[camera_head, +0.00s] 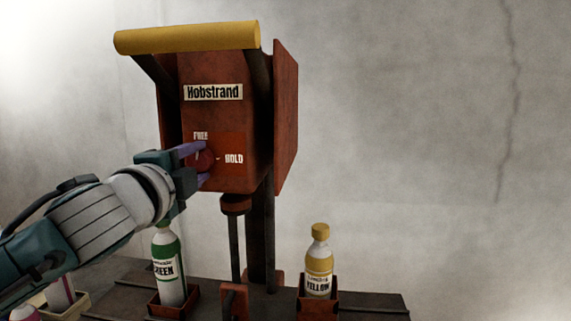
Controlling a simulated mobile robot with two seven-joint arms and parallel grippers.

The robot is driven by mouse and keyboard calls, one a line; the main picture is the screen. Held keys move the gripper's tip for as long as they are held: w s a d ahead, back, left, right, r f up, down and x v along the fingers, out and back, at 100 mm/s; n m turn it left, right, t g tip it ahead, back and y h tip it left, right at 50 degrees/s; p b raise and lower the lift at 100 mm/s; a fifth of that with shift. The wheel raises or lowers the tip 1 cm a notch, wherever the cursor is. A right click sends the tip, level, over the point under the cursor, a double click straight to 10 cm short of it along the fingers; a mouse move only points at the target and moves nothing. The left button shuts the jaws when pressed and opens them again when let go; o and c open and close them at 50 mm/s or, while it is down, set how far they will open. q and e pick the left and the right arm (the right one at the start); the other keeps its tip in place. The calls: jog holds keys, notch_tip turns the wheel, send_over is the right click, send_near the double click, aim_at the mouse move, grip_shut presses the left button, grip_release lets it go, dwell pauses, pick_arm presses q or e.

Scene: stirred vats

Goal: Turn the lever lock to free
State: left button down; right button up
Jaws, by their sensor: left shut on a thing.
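The lever lock is a round dark red knob (204,159) on the front of a rust-red machine head labelled "Hobstrand" (213,92). The word "FREE" stands above the knob and "HOLD" to its right. My left gripper (196,163) comes in from the left with its purple fingers shut on the knob, one above and one below. A small pale mark on the knob lies near its upper part, below "FREE", but the fingers hide part of the knob, so I cannot tell its exact setting. My right gripper is not in view.
A yellow bar (188,38) spans the top of the machine on two dark arms. Below, a green-labelled bottle (170,268) and a yellow bottle (319,264) stand in red holders on a dark bench (378,304). The wall area at right is clear.

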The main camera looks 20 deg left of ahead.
pick_arm(q)
jog(key=shift+r+n, duration=0.1)
jog(key=shift+n, duration=1)
jog(key=shift+c, duration=1.5)
grip_release()
jog(key=b+v, duration=0.1)
jog(key=v, duration=0.9)
jog(key=shift+a, duration=0.1)
